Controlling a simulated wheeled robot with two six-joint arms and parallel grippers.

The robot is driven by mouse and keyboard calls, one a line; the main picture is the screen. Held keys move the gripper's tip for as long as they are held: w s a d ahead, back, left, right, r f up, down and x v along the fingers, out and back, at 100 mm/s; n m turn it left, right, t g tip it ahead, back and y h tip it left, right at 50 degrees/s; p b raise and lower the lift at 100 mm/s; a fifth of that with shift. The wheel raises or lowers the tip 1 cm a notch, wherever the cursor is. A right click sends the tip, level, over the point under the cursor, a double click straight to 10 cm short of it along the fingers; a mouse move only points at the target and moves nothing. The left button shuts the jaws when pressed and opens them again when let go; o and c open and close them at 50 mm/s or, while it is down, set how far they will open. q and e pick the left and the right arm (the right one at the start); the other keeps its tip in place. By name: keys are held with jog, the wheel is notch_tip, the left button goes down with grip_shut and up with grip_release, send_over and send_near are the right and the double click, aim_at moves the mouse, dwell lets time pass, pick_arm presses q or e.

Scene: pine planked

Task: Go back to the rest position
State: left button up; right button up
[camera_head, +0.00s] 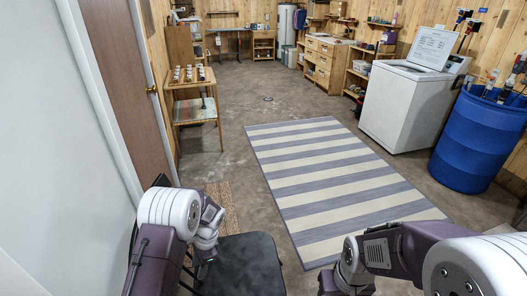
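My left arm comes in at the lower left, purple with white joints, and bends downward at the wrist. My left gripper (205,266) is small and points down beside a dark chair seat. Its fingers are too unclear to tell whether they are open or shut, and I see nothing held in it. My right arm comes in from the lower right and reaches left to a wrist joint at the bottom edge. My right gripper is below the picture.
A black chair (245,265) stands close in front, by the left gripper. A striped rug (335,180) covers the middle floor. A white washer-like machine (405,108) and blue barrel (475,145) stand right. A wooden side table (190,85) stands left, by a brown door (128,75). The far floor is clear.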

pick_arm(q)
jog(key=s+d+r+n+t+h+p, duration=0.1)
jog(key=s+r+n+p, duration=0.15)
jog(key=r, duration=0.75)
jog(key=s+r+n+t+h+p, duration=0.15)
jog(key=s+r, duration=0.25)
jog(key=r, duration=0.5)
jog(key=s+d+n+p, duration=0.1)
jog(key=s+d+n, duration=0.2)
jog(key=s+n, duration=0.5)
jog(key=shift+s+f+h, duration=0.3)
jog(key=shift+s+h, duration=0.15)
jog(key=shift+s, duration=0.35)
jog(key=shift+s, duration=0.1)
